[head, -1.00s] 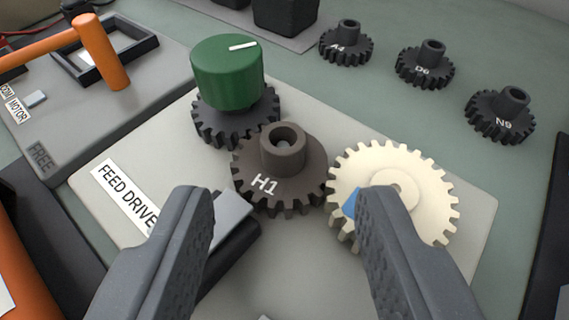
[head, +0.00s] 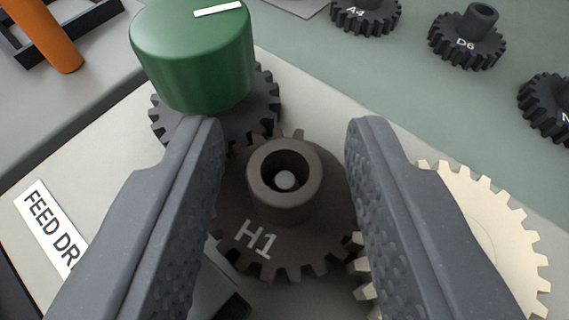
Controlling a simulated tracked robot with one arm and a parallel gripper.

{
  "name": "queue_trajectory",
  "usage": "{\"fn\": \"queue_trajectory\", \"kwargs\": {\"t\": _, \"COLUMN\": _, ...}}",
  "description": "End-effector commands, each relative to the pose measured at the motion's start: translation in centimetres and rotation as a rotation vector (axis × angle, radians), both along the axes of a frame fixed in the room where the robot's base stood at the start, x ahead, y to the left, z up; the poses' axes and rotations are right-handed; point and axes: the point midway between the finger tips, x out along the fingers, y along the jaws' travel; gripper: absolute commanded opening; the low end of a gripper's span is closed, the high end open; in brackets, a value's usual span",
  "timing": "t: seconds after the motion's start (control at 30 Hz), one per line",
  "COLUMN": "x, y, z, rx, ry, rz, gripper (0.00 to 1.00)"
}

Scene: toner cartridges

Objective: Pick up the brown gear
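The brown gear (head: 285,235), marked H1, sits on the light plate in the middle of the head view. Its raised round hub (head: 284,181) has a hole with a pale pin end inside. My gripper (head: 285,140) is open, with one finger on each side of the hub. Gaps show between the hub and both fingers. The fingers hide the gear's left and right edges.
A green knob (head: 192,55) on a dark gear (head: 262,105) stands close behind left. A cream gear (head: 500,235) lies at right, partly behind my right finger. Loose black gears, including D6 (head: 467,40), lie on the green surface at the back right.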

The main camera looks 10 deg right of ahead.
Motion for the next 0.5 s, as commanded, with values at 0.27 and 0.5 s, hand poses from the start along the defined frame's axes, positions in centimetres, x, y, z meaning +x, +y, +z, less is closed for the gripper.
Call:
{"fn": "queue_trajectory", "kwargs": {"t": 0.27, "x": -0.03, "y": -0.01, "z": -0.06, "rx": 0.000, "ry": 0.001, "rz": 0.000, "gripper": 0.00}}
{"fn": "queue_trajectory", "kwargs": {"t": 0.5, "x": -0.04, "y": -0.02, "z": 0.17, "rx": 0.000, "ry": 0.002, "rz": 0.000, "gripper": 0.00}}
